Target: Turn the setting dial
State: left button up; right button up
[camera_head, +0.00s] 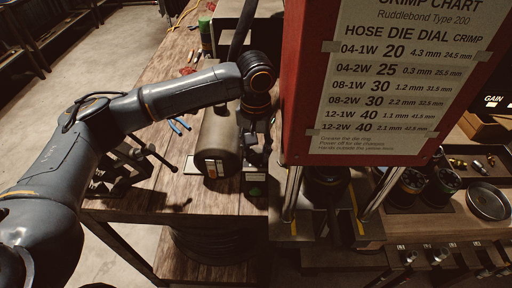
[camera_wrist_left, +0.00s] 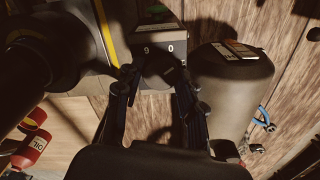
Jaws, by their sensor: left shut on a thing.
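My left gripper (camera_head: 255,160) reaches down to the small control box (camera_head: 255,177) beside the red crimper. In the left wrist view its two fingers (camera_wrist_left: 157,82) are shut around the dark setting dial (camera_wrist_left: 157,67), one on each side. The box face (camera_wrist_left: 160,45) shows the digits 9 and 0 next to the dial, with a green part (camera_wrist_left: 158,9) beyond them. In the head view the dial itself is hidden by the gripper. My right gripper is in neither view.
Die sets (camera_head: 410,182) and a round metal dish (camera_head: 488,201) lie farther right.

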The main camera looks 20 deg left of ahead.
pick_arm(q)
jog(key=m+p, duration=0.1)
jog(key=p, duration=0.1)
jog(key=m+p, duration=0.3)
jog(key=shift+r+p, duration=0.25)
jog(key=shift+p, duration=0.15)
jog(key=m+p, duration=0.2)
jog(key=m, duration=0.1)
jog(key=shift+f, duration=0.1)
jog(key=shift+f+m, duration=0.1)
jog(key=shift+m, duration=1.7)
jog(key=m, duration=0.5)
jog(key=shift+d+m, duration=0.1)
jog(key=shift+m, duration=0.3)
jog(key=o, duration=1.2)
